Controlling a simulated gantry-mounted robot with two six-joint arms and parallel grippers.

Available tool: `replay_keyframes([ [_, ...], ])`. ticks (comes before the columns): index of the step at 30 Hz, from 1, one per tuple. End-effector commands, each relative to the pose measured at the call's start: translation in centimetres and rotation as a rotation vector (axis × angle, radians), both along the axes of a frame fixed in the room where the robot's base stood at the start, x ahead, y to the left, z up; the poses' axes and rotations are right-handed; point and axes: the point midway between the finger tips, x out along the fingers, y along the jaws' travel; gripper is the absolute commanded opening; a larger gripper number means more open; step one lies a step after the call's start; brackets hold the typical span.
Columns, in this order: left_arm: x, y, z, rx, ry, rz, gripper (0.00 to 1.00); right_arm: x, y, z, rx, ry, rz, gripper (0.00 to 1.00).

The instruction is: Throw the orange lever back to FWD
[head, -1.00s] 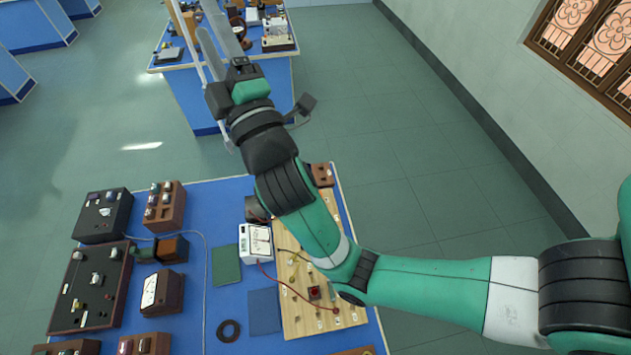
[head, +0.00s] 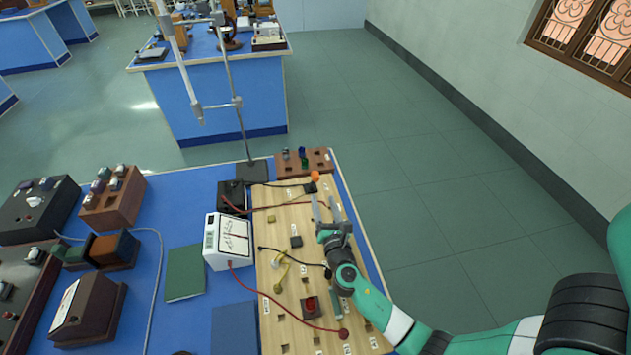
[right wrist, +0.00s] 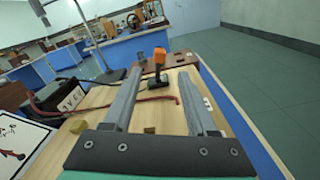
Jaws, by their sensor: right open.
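The orange lever (head: 315,176) has an orange knob and stands on a dark base near the far right end of the wooden circuit board (head: 268,308). It also shows in the right wrist view, with its orange knob (right wrist: 159,56) upright between and beyond my fingertips. My right gripper (head: 324,202) is open and empty over the board, a short way on the near side of the lever and apart from it. In the right wrist view its two fingers (right wrist: 155,88) are spread wide. No FWD label can be read. My left gripper is not in view.
A white meter (head: 228,241) and a black box (head: 231,195) stand left of the board. A brown block with colored pieces (head: 322,160) is just beyond the lever. A stand (head: 250,174) rises behind. Red and black wires cross the board.

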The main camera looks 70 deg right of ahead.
Motion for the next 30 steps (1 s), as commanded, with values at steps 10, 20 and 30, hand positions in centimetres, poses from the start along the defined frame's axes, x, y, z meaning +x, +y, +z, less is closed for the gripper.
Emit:
replay_keyframes([
  [10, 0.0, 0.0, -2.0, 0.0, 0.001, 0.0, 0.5, 3.9, -5.5, -0.2, -0.001, -0.004, -0.002, 0.57],
  [20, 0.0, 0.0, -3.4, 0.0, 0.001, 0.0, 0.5, 6.5, -9.1, 0.0, 0.0, -0.002, 0.001, 0.57],
  [30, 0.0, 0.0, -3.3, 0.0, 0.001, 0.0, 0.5, 6.6, -9.1, 0.1, 0.0, -0.002, 0.001, 0.41],
])
